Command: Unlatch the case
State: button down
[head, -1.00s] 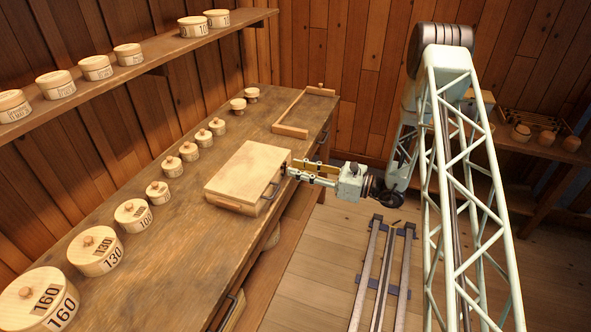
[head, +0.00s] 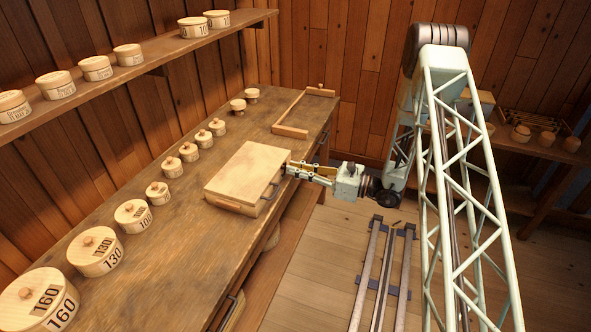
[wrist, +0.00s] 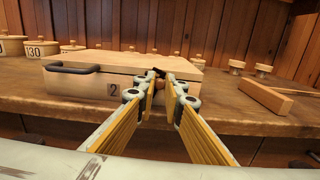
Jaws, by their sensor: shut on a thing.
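The case (head: 248,172) is a pale wooden box with its lid down, lying on the workbench. The wrist view shows the case (wrist: 85,86) with a dark handle (wrist: 72,68) and the number 2 on its front. My gripper (head: 287,168) reaches in from the right to the near side of the case, beyond the handle. In the wrist view my gripper (wrist: 161,80) is shut on a small dark latch (wrist: 158,72) at the case's front right. The fingertips hide most of the latch, so its position is unclear.
Several round lidded wooden boxes (head: 96,250) stand in a row along the back of the bench (head: 150,262). A wooden frame (head: 291,131) lies at the far end of the bench. A shelf (head: 150,62) with more boxes runs above. Floor rails (head: 371,270) lie in front.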

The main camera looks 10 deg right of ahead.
jog(key=shift+w+f+m, duration=0.1)
jog(key=shift+m, duration=0.3)
jog(key=shift+w+d+f+m+p, duration=0.1)
jog(key=shift+f+m+p, duration=0.35)
jog(key=shift+m, duration=0.7)
jog(key=shift+w+d+f+m+p, duration=0.15)
jog(key=shift+m+p, duration=0.55)
jog(key=shift+m, duration=0.4)
jog(key=shift+w+d+f+m+p, duration=0.1)
jog(key=shift+f+m+p, duration=0.15)
jog(key=shift+m+p, duration=0.6)
jog(key=shift+m+b, duration=0.3)
jog(key=c, duration=2.7)
grip_release()
jog(key=shift+v, duration=6)
